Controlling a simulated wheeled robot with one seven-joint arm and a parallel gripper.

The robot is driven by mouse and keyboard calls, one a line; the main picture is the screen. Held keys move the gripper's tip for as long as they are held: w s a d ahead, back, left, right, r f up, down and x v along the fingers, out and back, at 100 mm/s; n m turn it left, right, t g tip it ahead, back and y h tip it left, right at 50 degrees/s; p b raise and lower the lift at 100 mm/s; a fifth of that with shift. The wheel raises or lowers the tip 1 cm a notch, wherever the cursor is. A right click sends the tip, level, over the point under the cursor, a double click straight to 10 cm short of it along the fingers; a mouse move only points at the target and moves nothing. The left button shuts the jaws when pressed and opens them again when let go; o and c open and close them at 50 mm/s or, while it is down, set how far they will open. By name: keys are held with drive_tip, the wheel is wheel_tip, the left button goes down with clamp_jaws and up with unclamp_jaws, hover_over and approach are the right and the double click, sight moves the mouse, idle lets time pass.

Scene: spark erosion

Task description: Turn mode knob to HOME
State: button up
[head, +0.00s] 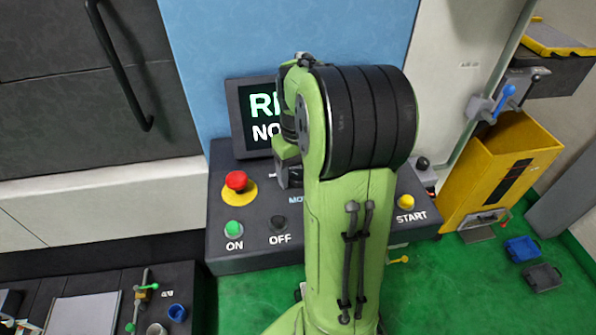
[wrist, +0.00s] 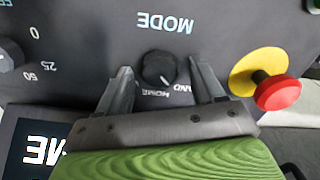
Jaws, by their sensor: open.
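The black mode knob (wrist: 159,69) sits on the dark control panel (wrist: 75,25), under the upside-down MODE label in the wrist view. A HOME label shows just below the knob, and a label ending in AND is partly covered by a finger. My gripper (wrist: 159,66) is open, one finger on each side of the knob, with a visible gap on both sides. In the head view my arm hides the knob; only the start of its MODE label shows.
A red emergency button on a yellow base (wrist: 277,92) is close beside one finger; it also shows in the head view (head: 237,181). A dial (wrist: 8,58) is at the left. The green ON button (head: 233,228), black OFF button (head: 279,222), yellow START button (head: 405,202) and screen (head: 255,125) are nearby.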

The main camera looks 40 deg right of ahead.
drive_tip(key=c, duration=1.1)
drive_tip(key=shift+o, duration=0.2)
drive_tip(key=shift+m, duration=0.4)
drive_tip(key=m, duration=0.3)
drive_tip(key=shift+r+m+p, duration=0.1)
drive_tip(key=shift+m+p, duration=0.3)
drive_tip(key=shift+d+m, duration=0.1)
drive_tip(key=shift+m, duration=2)
drive_tip(key=o, duration=1.1)
drive_tip(key=shift+s, duration=0.1)
drive_tip(key=shift+c, duration=0.2)
